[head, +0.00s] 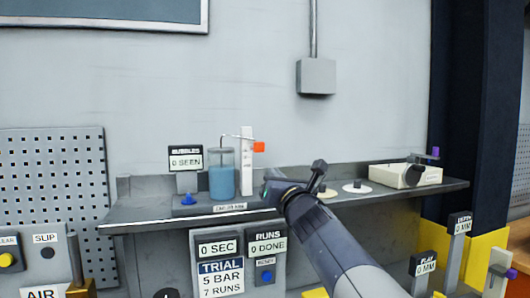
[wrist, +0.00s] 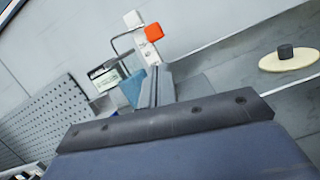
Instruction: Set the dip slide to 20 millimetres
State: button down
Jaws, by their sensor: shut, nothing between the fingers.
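What looks like the dip slide is a white upright post (head: 246,165) with an orange block (head: 259,147) near its top. A thin bent tube runs from it into a beaker of blue liquid (head: 222,183). In the wrist view the orange block (wrist: 154,32) and the post (wrist: 148,52) show just beyond my fingers. In the wrist view my gripper (wrist: 154,87) is shut and empty, apart from the orange block.
The grey shelf (head: 150,214) carries a bubbles counter (head: 186,160) reading 0 SEEN, a blue knob (head: 188,199), pale discs (head: 357,188) with dark pegs, and a cream box (head: 405,176) with a lever. A RUNS panel (head: 267,246) is below.

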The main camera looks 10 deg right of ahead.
jog(key=r+m, duration=0.1)
jog(key=m, duration=0.3)
notch_tip(320, 180, up, 11)
jog(key=m+t+p, duration=0.1)
jog(key=m+p, duration=0.5)
jog(key=m, duration=2.4)
send_over(259, 147)
jog(key=s, duration=0.2)
jog(key=f+b, duration=0.2)
jog(key=f, duration=0.1)
jog(key=f+b, duration=0.1)
jog(key=b, duration=0.1)
jog(key=shift+w+d+f, duration=0.25)
